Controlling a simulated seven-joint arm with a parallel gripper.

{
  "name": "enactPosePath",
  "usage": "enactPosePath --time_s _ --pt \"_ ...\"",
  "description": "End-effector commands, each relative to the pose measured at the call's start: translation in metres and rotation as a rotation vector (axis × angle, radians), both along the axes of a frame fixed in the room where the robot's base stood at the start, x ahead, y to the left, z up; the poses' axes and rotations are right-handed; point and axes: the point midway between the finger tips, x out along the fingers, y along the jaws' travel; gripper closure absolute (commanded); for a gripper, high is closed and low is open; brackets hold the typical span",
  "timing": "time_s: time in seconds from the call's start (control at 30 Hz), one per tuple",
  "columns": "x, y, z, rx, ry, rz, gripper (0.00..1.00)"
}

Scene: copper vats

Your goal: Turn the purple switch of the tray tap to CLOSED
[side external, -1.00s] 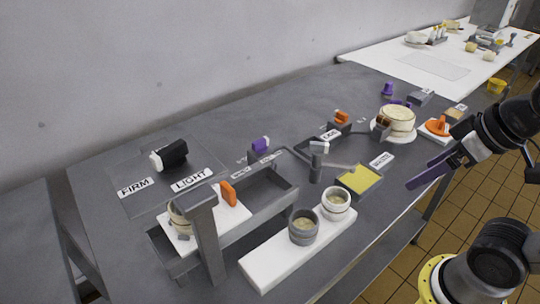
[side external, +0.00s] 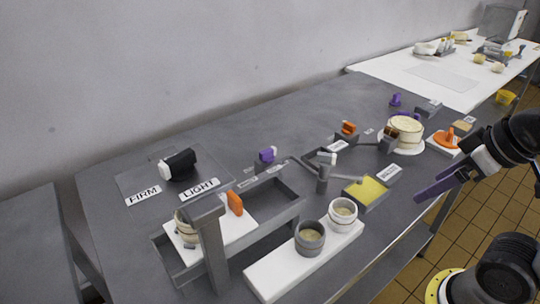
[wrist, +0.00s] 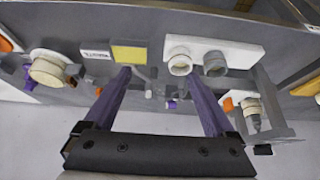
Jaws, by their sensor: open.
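The purple switch (side external: 267,155) stands at the back edge of the grey tray (side external: 290,210), with a white part at its side. Small label plates sit along the tray's rim near it, too small to read. In the wrist view a small purple piece (wrist: 171,104), likely this switch, shows between my fingers. My gripper (side external: 418,200) has long purple fingers and is at the right, off the table's front edge, well away from the switch. In the wrist view my gripper (wrist: 160,76) is open, with nothing between the fingertips.
A grey post (side external: 209,235) and a white board with two cups (side external: 310,238) stand in front. A grey tap (side external: 323,178), a yellow pad (side external: 367,191) and a cream pot (side external: 404,132) lie between my gripper and the switch. A black-and-white roller (side external: 178,165) is at left.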

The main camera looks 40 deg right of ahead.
Motion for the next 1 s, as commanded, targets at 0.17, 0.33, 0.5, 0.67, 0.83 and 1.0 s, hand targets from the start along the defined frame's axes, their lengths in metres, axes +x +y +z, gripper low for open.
enactPosePath --time_s 0.17,0.33,0.5,0.67,0.83,1.0 --pt "0.0 0.0 0.0 0.0 0.0 0.0 0.1" --pt "0.0 0.0 0.0 0.0 0.0 0.0 0.1" --pt "0.0 0.0 0.0 0.004 0.0 -0.008 0.26" --pt "-0.006 0.0 -0.003 0.058 0.031 -0.112 0.5" --pt "0.001 0.0 0.036 0.179 0.021 -0.343 0.5" --pt "0.03 0.001 0.09 0.302 0.04 -0.586 0.5"
